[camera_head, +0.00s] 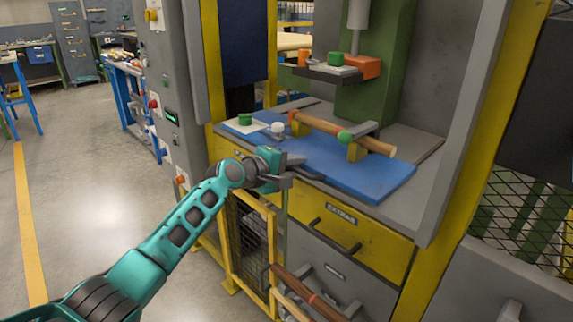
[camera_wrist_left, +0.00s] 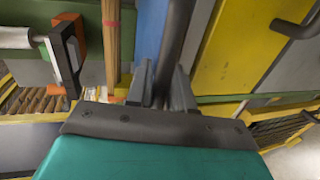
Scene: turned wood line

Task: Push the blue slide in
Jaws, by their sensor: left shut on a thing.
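The blue slide (camera_head: 383,181) is a flat board on the grey machine bed. It carries a wooden rod (camera_head: 330,130) in yellow supports, and its front edge reaches the front of the bed above a yellow drawer. My left gripper (camera_head: 292,171) is at the slide's front left edge. In the left wrist view, the left gripper (camera_wrist_left: 163,84) is shut on a dark grey bar (camera_wrist_left: 176,35), which looks like the slide's handle. A strip of blue (camera_wrist_left: 148,35) shows beside the bar. The fingers hide the gripped part. My right gripper is not in view.
The yellow drawer (camera_head: 345,222) has a dark handle. Below left, a yellow-framed mesh guard (camera_head: 250,240) and wooden rods (camera_head: 310,292) stand close to the arm. The floor at left is open.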

